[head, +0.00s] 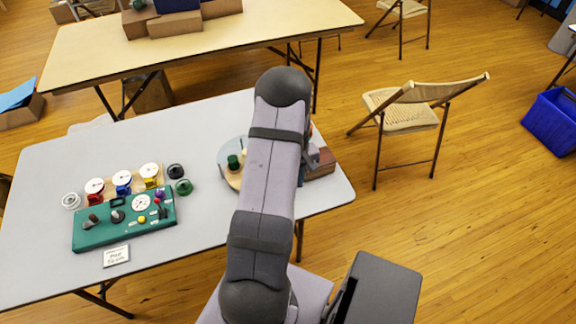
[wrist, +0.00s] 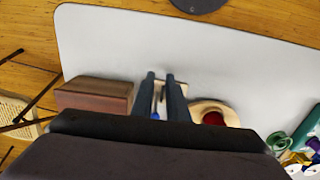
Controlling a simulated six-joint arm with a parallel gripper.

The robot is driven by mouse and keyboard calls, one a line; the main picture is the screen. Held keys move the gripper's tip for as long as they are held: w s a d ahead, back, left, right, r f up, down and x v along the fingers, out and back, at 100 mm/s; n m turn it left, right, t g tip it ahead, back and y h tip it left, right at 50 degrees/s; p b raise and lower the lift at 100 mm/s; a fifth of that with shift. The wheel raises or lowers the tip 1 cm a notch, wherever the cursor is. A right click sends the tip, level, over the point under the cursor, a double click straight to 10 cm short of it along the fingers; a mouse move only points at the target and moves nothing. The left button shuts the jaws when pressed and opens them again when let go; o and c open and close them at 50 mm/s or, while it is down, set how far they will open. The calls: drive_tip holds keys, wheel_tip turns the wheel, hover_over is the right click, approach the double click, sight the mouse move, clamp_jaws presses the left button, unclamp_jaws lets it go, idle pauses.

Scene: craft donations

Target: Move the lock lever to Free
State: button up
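A green control panel (head: 125,232) lies on the grey table at the left in the head view. It carries a brownish lever-like handle (head: 93,219), a black knob (head: 117,215), a white dial (head: 141,202), a purple knob (head: 158,196) and a yellow button (head: 142,219). Its markings are too small to read, so I cannot tell which part is the lock lever or where it is set. My gripper (wrist: 160,76) shows two dark fingers apart with nothing between the tips. It is over the table's right part, away from the panel, and mostly hidden behind my arm in the head view.
Behind the panel stand several white-topped spools (head: 122,179) on a wooden rack. A round board (head: 229,178) with a green piece and a brown block (wrist: 95,94) are near my gripper. A small sign (head: 116,256) lies before the panel. The table's middle (head: 200,130) is clear.

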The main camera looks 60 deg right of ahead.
drive_tip(key=shift+r, duration=0.15)
wheel_tip(320, 180, up, 7)
drive_tip(key=p, duration=0.5)
drive_tip(key=shift+p, duration=0.35)
drive_tip(key=shift+r, duration=0.1)
